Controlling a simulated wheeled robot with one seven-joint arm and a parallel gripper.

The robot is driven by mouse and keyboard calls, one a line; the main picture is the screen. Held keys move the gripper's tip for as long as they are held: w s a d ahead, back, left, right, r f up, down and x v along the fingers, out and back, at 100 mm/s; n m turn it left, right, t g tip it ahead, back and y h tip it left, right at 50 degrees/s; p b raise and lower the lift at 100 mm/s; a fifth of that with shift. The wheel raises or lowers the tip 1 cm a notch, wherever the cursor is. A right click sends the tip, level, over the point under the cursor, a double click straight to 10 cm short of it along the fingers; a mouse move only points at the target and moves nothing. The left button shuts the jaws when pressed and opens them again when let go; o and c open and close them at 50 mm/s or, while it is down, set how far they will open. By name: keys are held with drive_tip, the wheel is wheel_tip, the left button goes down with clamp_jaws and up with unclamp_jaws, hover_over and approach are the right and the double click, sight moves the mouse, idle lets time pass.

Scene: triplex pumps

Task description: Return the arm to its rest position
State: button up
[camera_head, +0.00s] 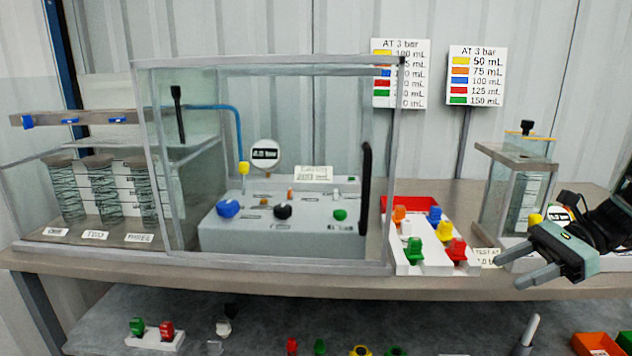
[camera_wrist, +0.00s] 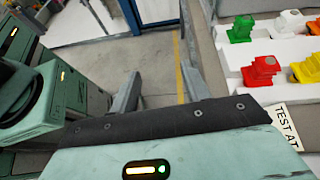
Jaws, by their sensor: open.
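My gripper (camera_head: 520,268) is at the right of the head view, in front of the bench's front edge. Its two fingers are apart, point left and hold nothing. In the wrist view my gripper (camera_wrist: 158,90) shows its two grey fingers spread, with bare floor between and beyond them. The black arm links run from it to the right edge of the head view.
The bench (camera_head: 440,283) carries a clear enclosure (camera_head: 268,65) over a grey pump panel (camera_head: 285,240). A white rack (camera_head: 425,266) of coloured knobs lies close left of my gripper. A small clear tank (camera_head: 515,190) stands behind it. Bins and parts fill the lower shelf.

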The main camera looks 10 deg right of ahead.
drive_tip(key=s+a+r+n+g+h+p, duration=0.1)
drive_tip(key=s+a+n+g+h+p, duration=0.15)
drive_tip(key=a+n, duration=0.5)
drive_tip(key=s+a+r+n+g+h+p, duration=0.1)
drive_tip(key=s+a+r+n+g+h, duration=0.2)
drive_tip(key=a, duration=0.7)
drive_tip(key=s+a+r+n+t+h+p, duration=0.1)
drive_tip(key=s+a+n+h+p, duration=0.1)
drive_tip(key=a+n, duration=0.4)
drive_tip(key=s+a+r+n+t+h+p, duration=0.1)
drive_tip(key=s+a+n+t+h, duration=0.1)
drive_tip(key=s+a+n+h, duration=0.2)
drive_tip(key=s+a+n, duration=0.3)
drive_tip(key=n, duration=0.4)
drive_tip(key=shift+s+h+p, duration=0.25)
drive_tip(key=shift+h+p, duration=0.1)
drive_tip(key=shift+a, duration=0.1)
